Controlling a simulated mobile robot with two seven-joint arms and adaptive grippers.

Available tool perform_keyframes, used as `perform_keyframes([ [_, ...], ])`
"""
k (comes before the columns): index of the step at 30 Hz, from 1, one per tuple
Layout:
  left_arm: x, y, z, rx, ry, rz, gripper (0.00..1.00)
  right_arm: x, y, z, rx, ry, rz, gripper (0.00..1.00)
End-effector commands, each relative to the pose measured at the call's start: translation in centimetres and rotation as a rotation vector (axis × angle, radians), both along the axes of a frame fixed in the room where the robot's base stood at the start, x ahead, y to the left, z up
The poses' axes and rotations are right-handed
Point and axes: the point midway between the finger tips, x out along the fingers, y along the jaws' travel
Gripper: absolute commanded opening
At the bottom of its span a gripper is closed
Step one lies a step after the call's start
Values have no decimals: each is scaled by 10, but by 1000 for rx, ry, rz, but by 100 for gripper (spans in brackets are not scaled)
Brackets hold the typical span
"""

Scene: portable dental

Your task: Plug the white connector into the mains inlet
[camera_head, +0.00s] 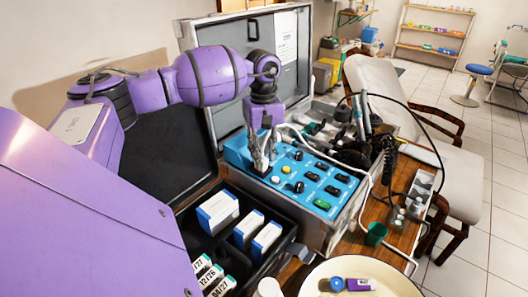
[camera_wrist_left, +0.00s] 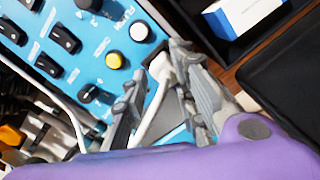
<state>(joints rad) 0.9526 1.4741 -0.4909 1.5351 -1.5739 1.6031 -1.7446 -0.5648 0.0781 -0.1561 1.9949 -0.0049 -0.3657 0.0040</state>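My left gripper (camera_head: 262,163) reaches down over the left corner of the blue control panel (camera_head: 322,172). In the left wrist view the gripper (camera_wrist_left: 158,72) has its two grey fingers on either side of the white connector (camera_wrist_left: 160,66), and they look closed on it. A white cable (camera_wrist_left: 150,122) runs back from the connector between the fingers. The connector is beside the panel's edge, near a white knob and a yellow button. I cannot make out the mains inlet; the gripper and connector may hide it. My right gripper is not in view.
A black case tray (camera_head: 205,243) with white and blue boxes (camera_head: 218,212) lies in front. An open metal case lid (camera_head: 286,50) stands behind. Hoses and dental handpieces (camera_head: 365,135) crowd the right, with a green cup (camera_head: 376,234) and a cream basin (camera_head: 400,284) nearby.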

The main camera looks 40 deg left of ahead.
Motion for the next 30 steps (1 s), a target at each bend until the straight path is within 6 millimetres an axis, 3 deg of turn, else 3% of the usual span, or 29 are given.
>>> perform_keyframes([
  [3, 0, 0, 0, 0, 0, 0, 41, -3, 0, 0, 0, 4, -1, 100],
  [14, 1, 1, 7, 0, -1, 0, 41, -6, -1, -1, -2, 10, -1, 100],
  [30, 6, 6, 106, 0, -3, 0, 41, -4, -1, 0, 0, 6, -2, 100],
])
